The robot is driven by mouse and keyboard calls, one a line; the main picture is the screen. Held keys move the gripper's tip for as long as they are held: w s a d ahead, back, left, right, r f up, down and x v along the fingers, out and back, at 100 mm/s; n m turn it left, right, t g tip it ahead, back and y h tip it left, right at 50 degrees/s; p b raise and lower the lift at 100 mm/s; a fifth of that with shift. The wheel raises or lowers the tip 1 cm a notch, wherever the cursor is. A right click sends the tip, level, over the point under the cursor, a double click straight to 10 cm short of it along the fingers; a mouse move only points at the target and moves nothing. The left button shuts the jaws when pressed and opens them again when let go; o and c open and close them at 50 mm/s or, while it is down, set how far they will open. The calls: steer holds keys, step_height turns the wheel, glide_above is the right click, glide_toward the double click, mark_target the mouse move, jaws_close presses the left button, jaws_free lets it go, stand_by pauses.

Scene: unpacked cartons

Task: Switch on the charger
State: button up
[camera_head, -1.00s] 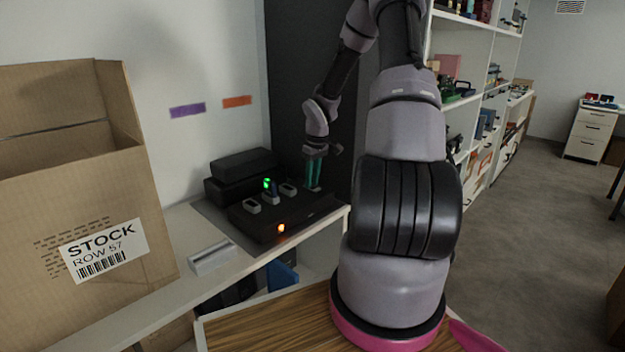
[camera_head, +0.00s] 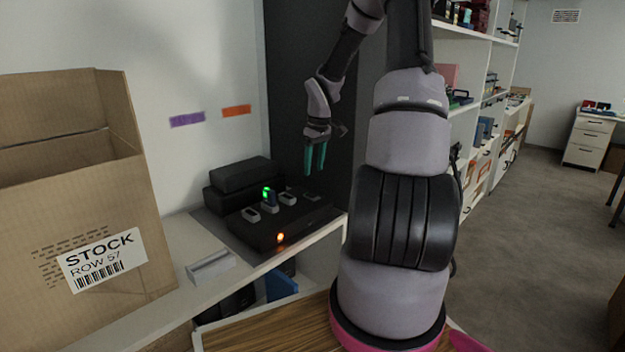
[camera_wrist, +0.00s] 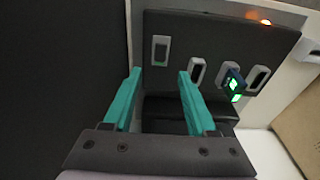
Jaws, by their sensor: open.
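The charger (camera_head: 262,232) is a low black box on the white shelf, with a row of grey-rimmed slots on top. A dark blue device with a green light (camera_head: 268,195) stands in one slot. An orange light (camera_head: 280,237) glows on the front face. A flat grey-framed rectangle (camera_wrist: 161,50) lies at one end of the row, perhaps a switch; its state is unclear. My gripper (camera_head: 314,170) is open and empty, above that end of the charger. In the wrist view its teal fingers (camera_wrist: 160,74) straddle the line of the framed rectangle, apart from it.
Black boxes (camera_head: 240,178) are stacked behind the charger. A dark upright panel (camera_head: 300,90) stands close beyond my gripper. A large open carton (camera_head: 70,200) stands at left, with a small grey holder (camera_head: 210,267) on the shelf between it and the charger.

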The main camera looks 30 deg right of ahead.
steer(key=shift+s+d+r, duration=0.1)
steer(key=shift+s+r, duration=0.05)
steer(key=shift+r, duration=1.1)
steer(key=s+a+r+m+t+h, duration=0.1)
steer(key=s+a+r+m, duration=0.1)
steer(key=s+a+r, duration=0.45)
steer(key=s+a+r+m+t+h, duration=0.1)
steer(key=s+a+r+m, duration=0.2)
steer(key=r, duration=0.6)
steer(key=s+a+r+m+t+y, duration=0.1)
steer(key=s+a+r, duration=0.2)
steer(key=s, duration=0.5)
steer(key=s+a+r+m+t+y, duration=0.2)
steer(key=s+a+r, duration=0.2)
steer(key=s, duration=0.4)
steer(key=shift+s+a+r+y, duration=0.2)
steer(key=shift+s+r+y, duration=0.1)
steer(key=shift+r, duration=0.35)
